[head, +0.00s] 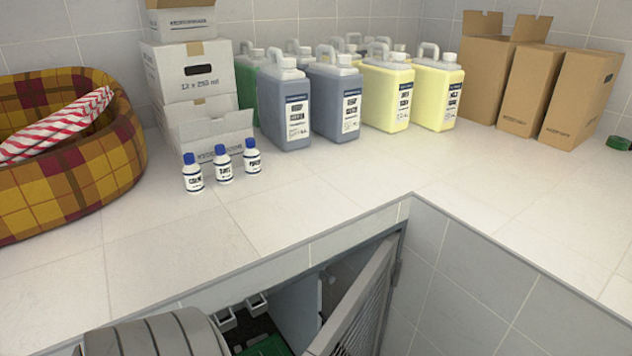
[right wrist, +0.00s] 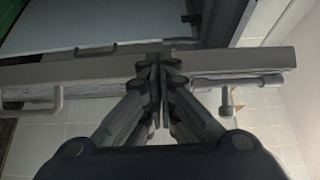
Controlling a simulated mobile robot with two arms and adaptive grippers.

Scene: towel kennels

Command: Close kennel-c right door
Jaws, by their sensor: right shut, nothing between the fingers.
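A grey barred kennel door (head: 362,292) stands open below the counter edge in the head view, hinged at the inner corner. No label shows, so I cannot tell which kennel it belongs to. The right wrist view shows a door's grey frame bar (right wrist: 225,62) running across the picture, with a handle-like loop at left and a rod at right. My right gripper (right wrist: 157,68) is shut and empty, its fingertips at this bar; I cannot tell whether they touch it. Neither gripper shows in the head view.
The kennel opening shows white bowls (head: 256,303) and something green (head: 266,346). The counter (head: 300,210) above holds a plaid pet bed (head: 70,190), white boxes (head: 190,75), small bottles (head: 223,165), jugs (head: 335,100) and brown cartons (head: 525,90). A tiled wall (head: 480,300) flanks the door.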

